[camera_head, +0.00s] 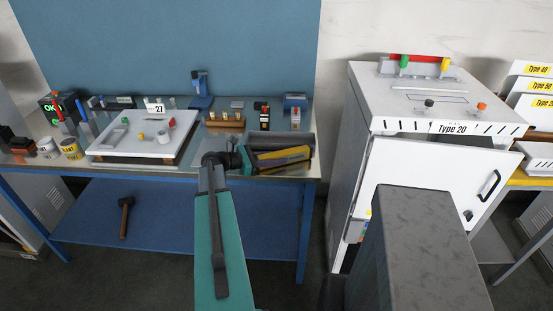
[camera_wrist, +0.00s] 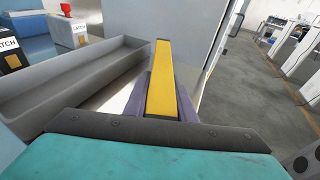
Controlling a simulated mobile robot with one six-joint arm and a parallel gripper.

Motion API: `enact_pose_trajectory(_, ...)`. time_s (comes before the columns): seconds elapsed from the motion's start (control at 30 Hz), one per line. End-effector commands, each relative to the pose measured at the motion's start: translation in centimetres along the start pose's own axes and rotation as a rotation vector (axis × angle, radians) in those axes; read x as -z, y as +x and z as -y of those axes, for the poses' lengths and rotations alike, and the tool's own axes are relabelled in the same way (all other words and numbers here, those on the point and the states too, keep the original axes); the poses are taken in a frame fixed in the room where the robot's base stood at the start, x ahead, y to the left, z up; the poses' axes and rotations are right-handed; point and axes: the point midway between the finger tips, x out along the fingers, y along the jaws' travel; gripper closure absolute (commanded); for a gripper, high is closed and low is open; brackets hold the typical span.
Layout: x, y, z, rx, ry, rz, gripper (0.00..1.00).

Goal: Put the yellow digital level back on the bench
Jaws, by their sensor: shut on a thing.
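The yellow digital level (camera_wrist: 164,80) is held lengthwise between the two fingers of my gripper (camera_wrist: 166,100) in the wrist view, pointing away from the wrist. My gripper is shut on it. In the head view the level (camera_head: 284,156) shows as a yellow strip at the front right of the bench (camera_head: 190,170), overlapping the grey open tray. In the wrist view the level is just right of the tray wall, apart from its inside. Its underside is hidden, so I cannot tell whether it touches anything.
The grey tray (camera_wrist: 75,85) lies along the bench's right front. A white board (camera_head: 140,148), small blocks and cans fill much of the bench. A white cabinet (camera_head: 430,100) with its door (camera_head: 430,170) ajar stands right, across a floor gap.

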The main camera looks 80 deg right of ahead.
Motion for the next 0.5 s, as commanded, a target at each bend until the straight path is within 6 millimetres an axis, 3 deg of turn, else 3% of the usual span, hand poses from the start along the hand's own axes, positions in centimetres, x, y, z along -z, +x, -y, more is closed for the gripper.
enact_pose_trajectory(0.4, 0.50, 0.09, -0.03, -0.001, 0.000, 0.002, 1.00)
enact_pose_trajectory(0.43, 0.47, 0.08, -0.02, -0.001, 0.001, 0.002, 0.73)
enact_pose_trajectory(0.5, 0.46, 0.08, -0.02, -0.001, 0.001, 0.001, 0.61)
